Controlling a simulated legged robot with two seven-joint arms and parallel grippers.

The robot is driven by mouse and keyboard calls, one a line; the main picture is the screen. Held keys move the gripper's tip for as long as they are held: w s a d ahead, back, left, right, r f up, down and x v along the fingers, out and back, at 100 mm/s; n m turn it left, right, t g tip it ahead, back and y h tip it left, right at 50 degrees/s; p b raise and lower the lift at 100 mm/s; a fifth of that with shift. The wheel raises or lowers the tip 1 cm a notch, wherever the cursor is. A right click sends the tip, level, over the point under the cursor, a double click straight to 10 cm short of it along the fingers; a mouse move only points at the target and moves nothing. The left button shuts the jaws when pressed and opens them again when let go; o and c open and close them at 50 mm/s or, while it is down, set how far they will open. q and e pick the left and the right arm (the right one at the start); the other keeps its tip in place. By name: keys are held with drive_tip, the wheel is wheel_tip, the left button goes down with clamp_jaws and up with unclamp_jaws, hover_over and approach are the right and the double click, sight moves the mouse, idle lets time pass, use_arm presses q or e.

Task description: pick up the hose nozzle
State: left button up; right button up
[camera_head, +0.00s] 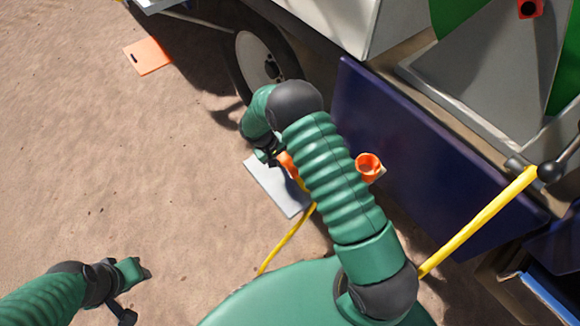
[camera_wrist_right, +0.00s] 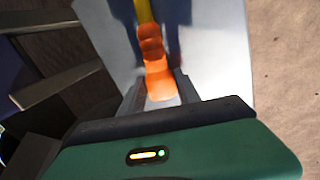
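The orange hose nozzle (camera_wrist_right: 158,78) lies between the two fingers of my right gripper (camera_wrist_right: 160,85) in the right wrist view. The fingers fit close along both its sides and look shut on it. A yellow hose (camera_head: 288,243) runs from the nozzle. In the head view the nozzle (camera_head: 287,162) is mostly hidden behind my right arm, over a pale flat plate (camera_head: 272,187). My right gripper (camera_head: 268,153) points down there, partly hidden. My left gripper (camera_head: 134,294) is open and empty at the lower left, over bare ground.
A second orange cup-shaped piece (camera_head: 368,164) shows right of my right arm. A dark blue panel (camera_head: 410,155) and a wheel (camera_head: 262,60) stand beyond. A yellow bar (camera_head: 480,222) slants at the right. An orange plate (camera_head: 147,56) lies far left. The sandy ground at left is clear.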

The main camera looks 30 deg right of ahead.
clamp_jaws()
drive_tip(key=shift+r, duration=0.15)
